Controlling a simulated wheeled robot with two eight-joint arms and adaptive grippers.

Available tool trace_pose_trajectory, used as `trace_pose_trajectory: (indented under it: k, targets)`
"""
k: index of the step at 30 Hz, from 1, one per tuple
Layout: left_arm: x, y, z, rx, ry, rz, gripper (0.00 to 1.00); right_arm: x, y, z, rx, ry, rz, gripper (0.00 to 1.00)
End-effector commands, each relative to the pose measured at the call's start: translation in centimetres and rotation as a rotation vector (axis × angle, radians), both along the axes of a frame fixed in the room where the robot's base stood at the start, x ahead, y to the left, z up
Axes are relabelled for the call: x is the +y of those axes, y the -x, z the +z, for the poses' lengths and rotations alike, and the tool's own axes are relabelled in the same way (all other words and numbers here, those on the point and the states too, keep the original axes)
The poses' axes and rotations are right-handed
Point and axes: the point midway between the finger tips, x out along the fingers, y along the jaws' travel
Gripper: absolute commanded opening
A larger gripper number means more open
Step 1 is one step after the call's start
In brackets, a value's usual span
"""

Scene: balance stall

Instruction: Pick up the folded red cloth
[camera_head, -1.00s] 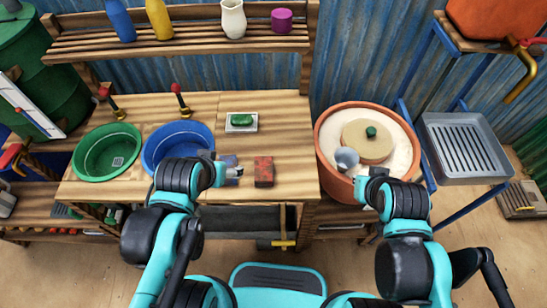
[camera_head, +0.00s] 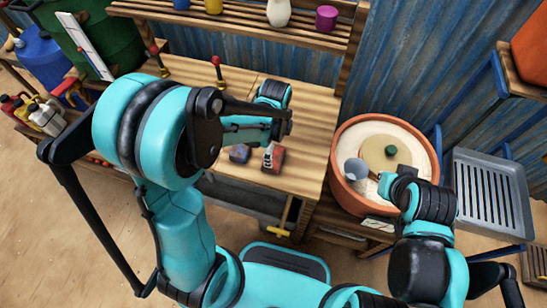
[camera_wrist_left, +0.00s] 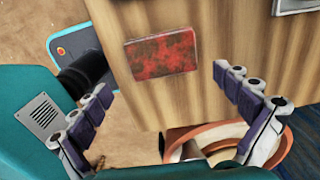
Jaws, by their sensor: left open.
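The folded red cloth (camera_head: 277,159) is a flat, dark-mottled rectangle near the front edge of the wooden bench. It also shows in the left wrist view (camera_wrist_left: 162,54), at the upper middle. My left gripper (camera_wrist_left: 162,82) is open and empty there, its two fingers spread to either side of the cloth's width and apart from it. In the head view my left gripper (camera_head: 268,152) hangs at the cloth and partly covers it. My right gripper (camera_head: 384,184) is at the round clay tub, beside a grey rounded tool; its fingers are too small to judge.
The clay tub (camera_head: 342,192) with pale contents stands right of the bench (camera_head: 318,103). A grey slatted tray (camera_head: 490,198) is farther right.

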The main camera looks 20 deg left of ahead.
Motion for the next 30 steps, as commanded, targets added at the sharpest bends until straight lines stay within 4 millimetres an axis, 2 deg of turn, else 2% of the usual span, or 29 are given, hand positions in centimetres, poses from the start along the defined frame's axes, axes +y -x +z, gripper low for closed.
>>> trace_pose_trajectory:
  k: [1, 7, 14, 21, 22, 26, 30]
  targets:
    - [0.0, 0.0, -0.9, 0.0, 0.0, 0.001, 1.0, 0.0, 0.0, -0.5, 0.0, 0.0, 0.0, 0.0]
    - [0.3, -0.1, -2.7, -0.001, 0.0, 0.003, 1.0, 0.0, 0.0, -1.4, 0.0, 0.0, 0.0, 0.0]
    - [0.5, -0.4, -6.2, -0.002, 0.0, 0.003, 1.0, 0.0, 0.0, -3.2, 0.0, 0.0, 0.0, 0.0]
    - [0.5, -0.3, -6.4, -0.002, 0.0, 0.004, 1.0, 0.0, 0.0, -3.1, 0.0, 0.0, 0.0, 0.0]
    - [0.5, -0.3, -6.4, -0.002, 0.0, 0.004, 0.97, 0.0, 0.0, -3.1, 0.0, 0.0, 0.0, 0.0]
    - [0.5, -0.3, -6.4, -0.002, 0.0, 0.004, 0.63, 0.0, 0.0, -3.1, 0.0, 0.0, 0.0, 0.0]
    - [0.5, -0.3, -6.4, -0.002, 0.0, 0.004, 0.61, 0.0, 0.0, -3.1, 0.0, 0.0, 0.0, 0.0]
